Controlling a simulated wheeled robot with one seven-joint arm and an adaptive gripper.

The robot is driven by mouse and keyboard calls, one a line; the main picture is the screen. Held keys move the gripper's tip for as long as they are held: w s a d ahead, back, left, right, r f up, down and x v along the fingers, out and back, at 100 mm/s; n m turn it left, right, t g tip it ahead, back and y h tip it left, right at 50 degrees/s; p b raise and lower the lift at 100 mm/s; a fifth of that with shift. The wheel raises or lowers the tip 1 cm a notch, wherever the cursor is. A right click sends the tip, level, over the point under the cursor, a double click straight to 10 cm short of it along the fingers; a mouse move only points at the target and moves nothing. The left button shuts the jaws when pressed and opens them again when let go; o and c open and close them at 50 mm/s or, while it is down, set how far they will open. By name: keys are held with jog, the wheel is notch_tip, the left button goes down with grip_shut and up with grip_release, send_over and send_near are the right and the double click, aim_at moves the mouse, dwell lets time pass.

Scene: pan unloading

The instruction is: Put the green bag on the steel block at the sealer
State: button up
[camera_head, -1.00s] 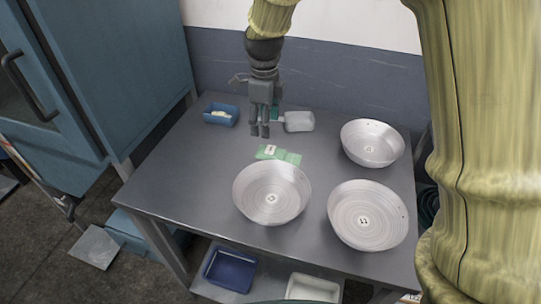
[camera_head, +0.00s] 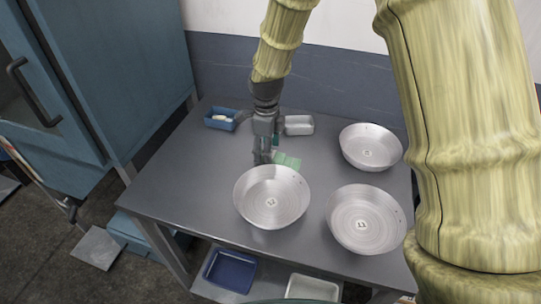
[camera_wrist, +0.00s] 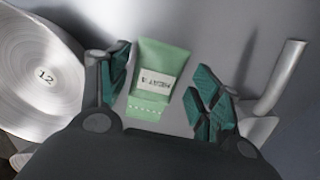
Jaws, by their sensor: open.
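The green bag (camera_head: 288,161) lies flat on the grey table behind the front-left pan. In the wrist view the green bag (camera_wrist: 163,60) has a white printed label and lies between my fingers. My gripper (camera_head: 262,158) is low over the table at the bag's left side, hiding part of it. In the wrist view my gripper (camera_wrist: 162,72) is open, with one teal-padded finger on each side of the bag and no visible grip. A light grey block-like object (camera_head: 299,124) stands behind the bag; I cannot tell whether it is the steel block at the sealer.
Round metal pans stand at front left (camera_head: 272,197), front right (camera_head: 366,219) and back right (camera_head: 371,147). A small blue tray (camera_head: 221,119) with pale contents sits at the back left. A blue cabinet (camera_head: 120,80) stands left of the table. The left part of the table is clear.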

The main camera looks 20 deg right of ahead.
jog(key=shift+f, duration=1)
jog(key=c, duration=0.9)
